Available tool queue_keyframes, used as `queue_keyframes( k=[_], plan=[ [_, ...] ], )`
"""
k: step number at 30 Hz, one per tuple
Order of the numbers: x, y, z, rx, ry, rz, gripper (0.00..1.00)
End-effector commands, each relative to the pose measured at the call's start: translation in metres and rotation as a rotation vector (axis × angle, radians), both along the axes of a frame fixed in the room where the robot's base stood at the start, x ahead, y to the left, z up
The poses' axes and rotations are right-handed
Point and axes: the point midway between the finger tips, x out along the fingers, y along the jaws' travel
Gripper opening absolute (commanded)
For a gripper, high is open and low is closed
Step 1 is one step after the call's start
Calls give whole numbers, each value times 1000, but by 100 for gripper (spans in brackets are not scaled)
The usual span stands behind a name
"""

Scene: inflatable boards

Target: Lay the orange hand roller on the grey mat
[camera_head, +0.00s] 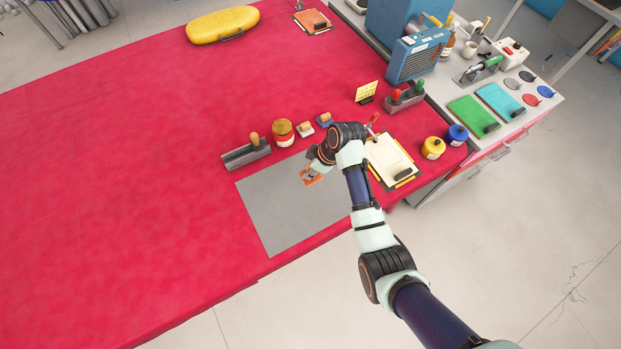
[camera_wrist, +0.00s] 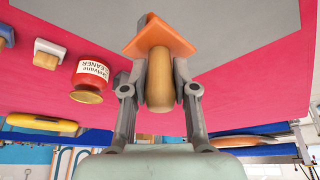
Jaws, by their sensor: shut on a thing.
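My gripper (camera_head: 313,165) is shut on the orange hand roller (camera_head: 311,177), over the grey mat's upper right part. In the wrist view the fingers of my gripper (camera_wrist: 161,78) clasp the roller's pale wooden handle. The orange head of the hand roller (camera_wrist: 158,36) points away from my gripper, toward the mat. The grey mat (camera_head: 272,212) lies flat on the red table at its near edge; it also shows in the wrist view (camera_wrist: 225,30). My arm covers the mat's right side. I cannot tell whether the roller touches the mat.
A grey tool with a wooden handle (camera_head: 245,154), a cleaner jar (camera_head: 283,133) and small wooden-handled blocks (camera_head: 305,129) stand just behind the mat. A clipboard (camera_head: 386,152), a yellow jar (camera_head: 433,148) and a blue jar (camera_head: 457,135) are to the right. The red table's left is clear.

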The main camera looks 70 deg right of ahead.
Motion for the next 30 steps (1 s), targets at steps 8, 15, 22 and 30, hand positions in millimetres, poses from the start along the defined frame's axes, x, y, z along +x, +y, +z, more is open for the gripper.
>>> queue_keyframes(
  k=[8,15,22,30],
  plan=[
    [0,0,-19,0,0,1,0],
    [0,0,-55,0,0,1,0],
    [0,0,-55,-1,-1,1,0],
    [0,0,-64,0,0,1,0]
  ],
)
